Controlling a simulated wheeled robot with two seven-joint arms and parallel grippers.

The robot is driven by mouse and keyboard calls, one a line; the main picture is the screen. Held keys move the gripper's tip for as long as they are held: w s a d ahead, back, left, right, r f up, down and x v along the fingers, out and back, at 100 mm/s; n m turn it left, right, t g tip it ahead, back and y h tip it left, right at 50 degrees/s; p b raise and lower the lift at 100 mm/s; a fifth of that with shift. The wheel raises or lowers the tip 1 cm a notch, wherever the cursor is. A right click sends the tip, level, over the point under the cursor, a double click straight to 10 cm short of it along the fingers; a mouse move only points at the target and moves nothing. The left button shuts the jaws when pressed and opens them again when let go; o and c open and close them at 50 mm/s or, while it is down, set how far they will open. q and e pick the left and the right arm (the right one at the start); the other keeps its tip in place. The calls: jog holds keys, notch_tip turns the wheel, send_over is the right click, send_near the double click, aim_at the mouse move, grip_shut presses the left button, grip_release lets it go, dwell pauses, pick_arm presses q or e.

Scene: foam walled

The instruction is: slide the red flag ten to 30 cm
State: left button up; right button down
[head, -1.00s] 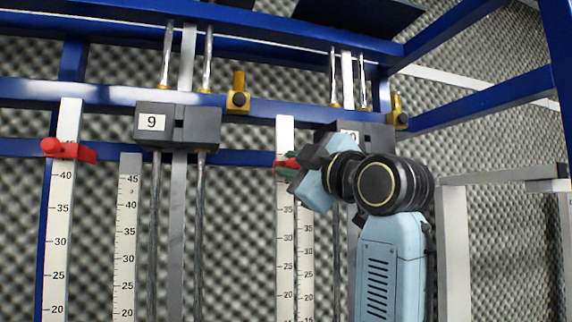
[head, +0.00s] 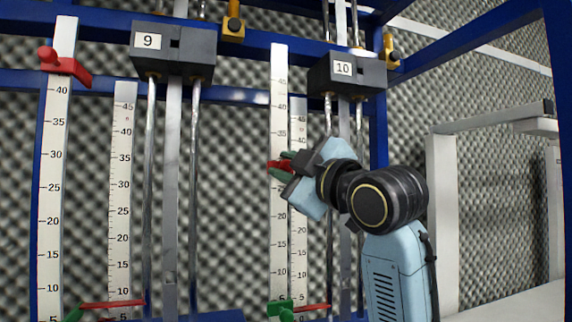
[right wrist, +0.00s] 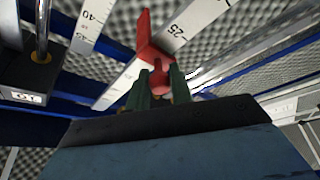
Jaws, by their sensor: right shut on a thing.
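The red flag ten (head: 280,165) sits on the tall white ruler (head: 279,120) left of the block labelled 10 (head: 345,75). It stands a little above the ruler's 25 mark; the exact reading is hard to tell. My right gripper (head: 287,167) reaches it from the right. In the right wrist view, the green fingers of the right gripper (right wrist: 158,88) are shut on the knob of the red flag (right wrist: 150,45), and the 25 mark shows beside it. My left gripper is not in view.
A second red flag (head: 65,65) sits high on the left ruler (head: 50,190). More red pointers (head: 112,304) and green clips (head: 280,308) are at the rulers' lower ends. Block 9 (head: 175,48), metal rods and blue frame bars stand around. A white frame (head: 443,210) is at right.

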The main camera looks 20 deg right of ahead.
jog(key=shift+w+a+f, duration=0.1)
jog(key=shift+f, duration=0.25)
jog(key=c, duration=1.5)
grip_release()
jog(key=shift+o, duration=1.3)
jog(key=shift+r, duration=0.1)
jog(key=b+v, duration=0.3)
jog(key=v, duration=1)
jog(key=shift+s, duration=0.25)
